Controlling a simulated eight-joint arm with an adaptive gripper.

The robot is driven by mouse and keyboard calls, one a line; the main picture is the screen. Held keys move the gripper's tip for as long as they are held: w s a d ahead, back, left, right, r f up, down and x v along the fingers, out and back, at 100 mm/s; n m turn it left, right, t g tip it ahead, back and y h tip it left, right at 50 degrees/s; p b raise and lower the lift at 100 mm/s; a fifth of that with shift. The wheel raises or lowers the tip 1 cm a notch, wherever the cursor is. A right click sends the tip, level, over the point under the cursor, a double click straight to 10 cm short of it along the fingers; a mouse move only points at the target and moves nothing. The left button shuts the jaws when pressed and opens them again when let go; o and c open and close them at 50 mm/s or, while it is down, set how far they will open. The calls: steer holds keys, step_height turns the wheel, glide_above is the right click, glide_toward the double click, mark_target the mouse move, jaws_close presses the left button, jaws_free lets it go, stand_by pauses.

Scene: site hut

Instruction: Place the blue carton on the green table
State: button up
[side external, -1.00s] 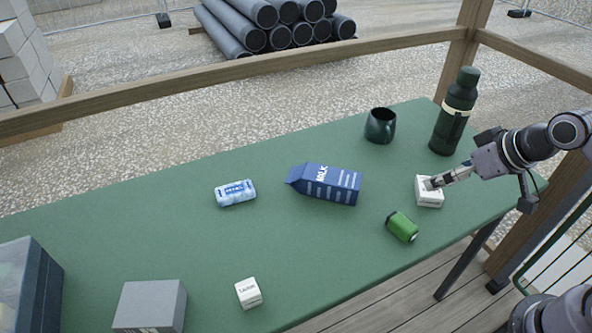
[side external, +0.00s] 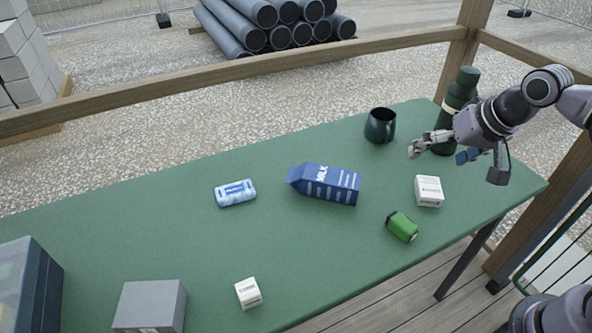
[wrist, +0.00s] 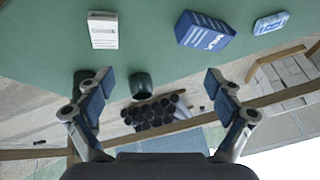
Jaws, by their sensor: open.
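The blue milk carton (side external: 326,184) lies on its side on the green table (side external: 190,255), near the middle of the tabletop. It also shows in the wrist view (wrist: 205,32), at the top, right of centre. My gripper (side external: 414,150) is raised above the right part of the table, in front of the dark bottle and apart from the carton. In the wrist view my gripper (wrist: 160,84) has its two fingers wide apart with nothing held between them.
Near my gripper are a white box (side external: 429,191), a green can (side external: 402,227), a dark mug (side external: 380,126) and a dark bottle (side external: 455,112). A light blue pack (side external: 236,193), small white cube (side external: 248,293), grey box (side external: 150,305) and dark bin (side external: 28,285) are farther left.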

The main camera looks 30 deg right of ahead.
steer(key=w+a+r+m+g, duration=0.1)
steer(key=w+a+m, duration=0.1)
steer(key=w+m, duration=0.35)
steer(key=m+g, duration=0.5)
steer(key=m, duration=1)
glide_toward(328, 174)
steer(key=shift+s+d+f, duration=0.25)
steer(key=shift+d+f, duration=0.1)
steer(key=shift+w+a+f+m, duration=0.2)
steer(key=shift+a+f+m, duration=0.05)
steer(key=shift+f+m, duration=0.3)
steer(key=shift+f, duration=0.4)
step_height(328, 174, down, 10)
steer(key=shift+s+a+r, duration=0.1)
steer(key=shift+s+a, duration=0.05)
steer(key=shift+a, duration=0.05)
steer(key=c, duration=1.9)
steer(key=shift+r, duration=0.15)
